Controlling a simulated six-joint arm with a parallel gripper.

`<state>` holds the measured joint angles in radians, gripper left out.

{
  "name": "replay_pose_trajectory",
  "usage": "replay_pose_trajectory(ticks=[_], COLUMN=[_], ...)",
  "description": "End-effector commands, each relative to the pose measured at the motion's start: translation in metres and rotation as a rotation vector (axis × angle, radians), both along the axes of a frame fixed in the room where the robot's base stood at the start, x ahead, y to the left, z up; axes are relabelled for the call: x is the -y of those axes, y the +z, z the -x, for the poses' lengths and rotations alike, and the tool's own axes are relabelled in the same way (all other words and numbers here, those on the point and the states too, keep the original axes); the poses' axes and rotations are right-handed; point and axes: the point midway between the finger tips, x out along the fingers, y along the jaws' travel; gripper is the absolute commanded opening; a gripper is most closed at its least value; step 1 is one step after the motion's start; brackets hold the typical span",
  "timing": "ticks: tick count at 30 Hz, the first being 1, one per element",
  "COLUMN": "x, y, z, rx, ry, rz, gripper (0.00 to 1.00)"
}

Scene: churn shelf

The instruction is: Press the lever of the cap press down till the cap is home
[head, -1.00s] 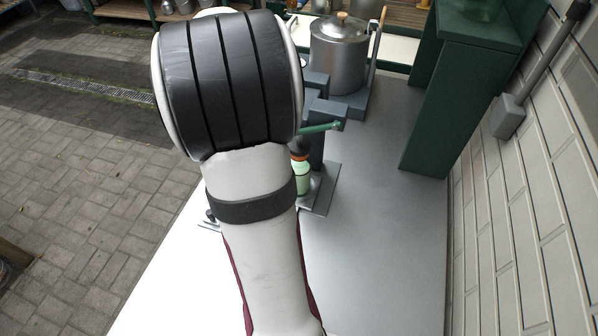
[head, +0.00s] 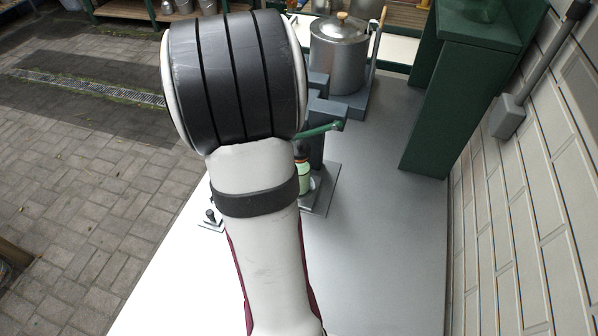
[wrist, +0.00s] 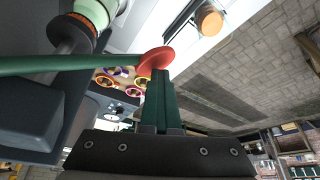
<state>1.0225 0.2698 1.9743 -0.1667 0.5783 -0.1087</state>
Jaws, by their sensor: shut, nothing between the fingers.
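The cap press (head: 316,145) is a dark grey frame, partly hidden behind my arm in the head view. Its green lever (head: 322,130) slopes down to the left there; in the wrist view the lever (wrist: 60,63) ends in a red knob (wrist: 155,60). A pale green bottle (head: 304,177) stands in the press, and it also shows in the wrist view (wrist: 96,12). The cap's seating on it is not clear. My gripper (wrist: 165,75) is shut and empty, its fingertips right at the red knob. I cannot tell whether they touch.
A steel pot (head: 338,52) with a lid stands behind the press. A green shelf unit (head: 430,110) stands to the right along the wall. A small stand with a dark knob (head: 210,215) sits left of my arm. The grey bench top on the right (head: 385,240) is clear.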

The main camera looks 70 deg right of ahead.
Motion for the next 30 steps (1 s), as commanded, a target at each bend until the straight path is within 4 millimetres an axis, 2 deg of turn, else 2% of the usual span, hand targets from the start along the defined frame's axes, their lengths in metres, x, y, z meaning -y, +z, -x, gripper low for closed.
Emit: replay_pose_trajectory(ticks=[30], x=[-0.0005], y=[-0.0095], z=[0.0054], rx=[-0.003], ry=[-0.002], rz=[-0.004], gripper=[0.0])
